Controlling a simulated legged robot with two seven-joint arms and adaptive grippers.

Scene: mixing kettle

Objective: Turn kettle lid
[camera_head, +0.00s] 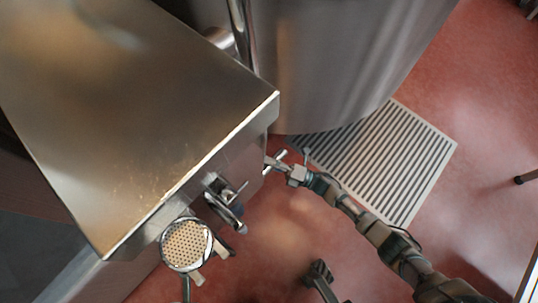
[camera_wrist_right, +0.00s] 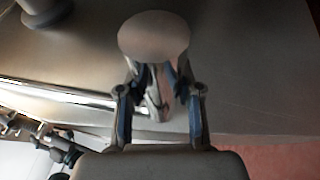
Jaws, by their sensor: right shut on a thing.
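In the right wrist view, my right gripper (camera_wrist_right: 158,100) is shut on a metal handle with a flat round end (camera_wrist_right: 153,37). The fingers stand on both sides of its stem. Whether this handle belongs to the kettle lid cannot be told from this view. A grey metal surface (camera_wrist_right: 250,70) lies behind it. In the head view, a large steel vessel (camera_head: 320,50) stands at the top, and only its lower wall shows; I cannot make out a lid on it. I cannot make out either gripper for sure in the head view.
A steel box with a flat top (camera_head: 130,110) fills the left of the head view. A perforated round fitting (camera_head: 186,245) and a latch-like fitting (camera_head: 226,205) sit at its edge. A jointed pipe-like assembly (camera_head: 375,233) crosses a floor grate (camera_head: 395,150). Red floor (camera_head: 485,100) is open at right.

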